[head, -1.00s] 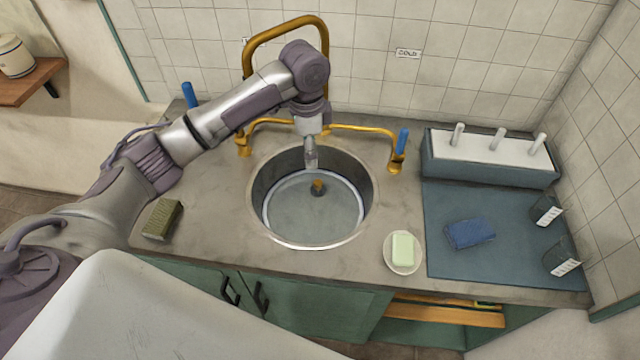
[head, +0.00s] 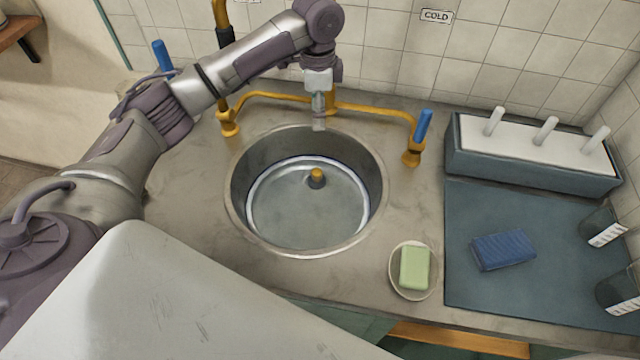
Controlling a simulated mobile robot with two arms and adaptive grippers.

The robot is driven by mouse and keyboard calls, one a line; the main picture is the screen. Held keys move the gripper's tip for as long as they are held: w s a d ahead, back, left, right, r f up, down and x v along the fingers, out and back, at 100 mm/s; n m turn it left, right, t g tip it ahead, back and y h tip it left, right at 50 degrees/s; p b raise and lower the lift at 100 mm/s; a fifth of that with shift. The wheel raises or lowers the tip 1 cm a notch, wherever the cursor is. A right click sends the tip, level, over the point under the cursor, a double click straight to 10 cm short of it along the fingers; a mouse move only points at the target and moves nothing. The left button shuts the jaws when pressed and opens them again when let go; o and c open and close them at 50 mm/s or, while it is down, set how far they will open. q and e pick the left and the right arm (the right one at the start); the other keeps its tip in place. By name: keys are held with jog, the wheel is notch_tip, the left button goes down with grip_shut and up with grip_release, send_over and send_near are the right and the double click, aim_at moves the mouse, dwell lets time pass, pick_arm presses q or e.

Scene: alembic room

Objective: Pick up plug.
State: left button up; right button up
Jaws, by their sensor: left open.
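The plug (head: 317,178) is a small dark piece with an orange-yellow top. It sits on the floor of the round metal sink (head: 236,205), toward the back of the basin. My left gripper (head: 319,122) points down above the sink's back rim, behind and above the plug and apart from it. It is open and seen edge-on, with nothing visible in it. My right gripper is not in view.
Brass taps (head: 411,152) with blue handles stand behind the sink. To its right are green soap (head: 414,267) on a dish, a blue sponge (head: 503,250) on a dark mat, dark cups (head: 603,228) and a pegged rack (head: 530,160). A tiled wall is close behind.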

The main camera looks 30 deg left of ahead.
pick_arm(q)
jog(key=b, duration=0.7)
send_over(317, 171)
notch_tip(317, 171, down, 9)
jog(key=f, duration=0.8)
jog(key=shift+w+d, duration=0.1)
jog(key=shift+w, duration=0.25)
jog(key=f, duration=0.2)
jog(key=s+f, duration=0.1)
jog(key=f, duration=0.1)
jog(key=shift+w+f, duration=0.1)
jog(key=shift+f, duration=0.55)
grip_shut()
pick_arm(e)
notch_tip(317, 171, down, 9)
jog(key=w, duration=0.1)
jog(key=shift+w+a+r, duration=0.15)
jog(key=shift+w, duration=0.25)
